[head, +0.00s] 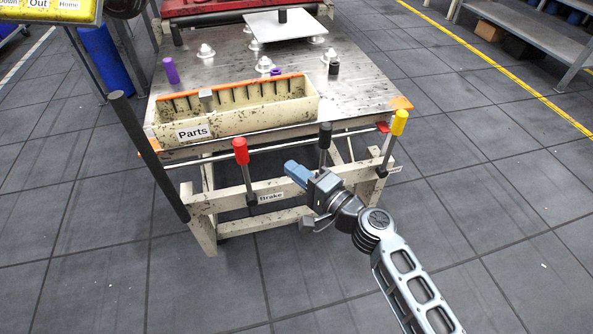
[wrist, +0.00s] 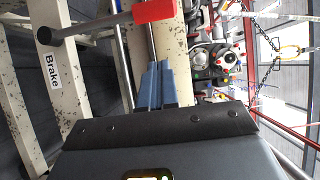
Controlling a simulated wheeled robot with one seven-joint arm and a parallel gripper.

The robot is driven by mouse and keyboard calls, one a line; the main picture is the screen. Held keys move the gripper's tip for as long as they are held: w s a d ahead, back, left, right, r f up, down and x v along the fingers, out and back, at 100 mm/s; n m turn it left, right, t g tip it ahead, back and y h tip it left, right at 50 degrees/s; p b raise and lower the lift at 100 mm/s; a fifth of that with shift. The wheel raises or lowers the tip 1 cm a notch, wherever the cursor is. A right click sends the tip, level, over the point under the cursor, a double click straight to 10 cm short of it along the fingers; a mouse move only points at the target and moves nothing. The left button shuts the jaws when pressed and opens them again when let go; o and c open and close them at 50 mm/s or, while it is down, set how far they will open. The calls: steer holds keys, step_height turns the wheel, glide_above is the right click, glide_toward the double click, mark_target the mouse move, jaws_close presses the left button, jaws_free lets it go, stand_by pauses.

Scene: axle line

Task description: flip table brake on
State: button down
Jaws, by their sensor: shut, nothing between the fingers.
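The brake lever (head: 241,160) has a red grip and a dark shaft, and stands nearly upright on the table's front rail beside the "Brake" label (head: 271,197). In the wrist view its red grip (wrist: 155,10) is at the top edge, with the shaft and pivot to its left; the "Brake" label (wrist: 53,71) is below the pivot. My gripper (head: 291,168) has blue fingers, is shut and empty, and is to the right of the red lever, pointing towards it. In the wrist view the fingertips (wrist: 157,68) are a little below the grip, apparently apart from it.
A black lever (head: 325,140) stands behind my gripper, its lower part hidden. A yellow lever (head: 397,128) is at the right end of the rail. The "Parts" bin (head: 245,118) sits on the table (head: 360,85) above. The floor in front is clear.

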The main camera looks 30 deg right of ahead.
steer(key=w+a, duration=0.4)
steer(key=w, duration=0.4)
steer(key=shift+w+a, duration=0.2)
steer(key=shift+a, duration=0.15)
steer(key=shift+a+p, duration=0.1)
steer(key=shift+p, duration=0.25)
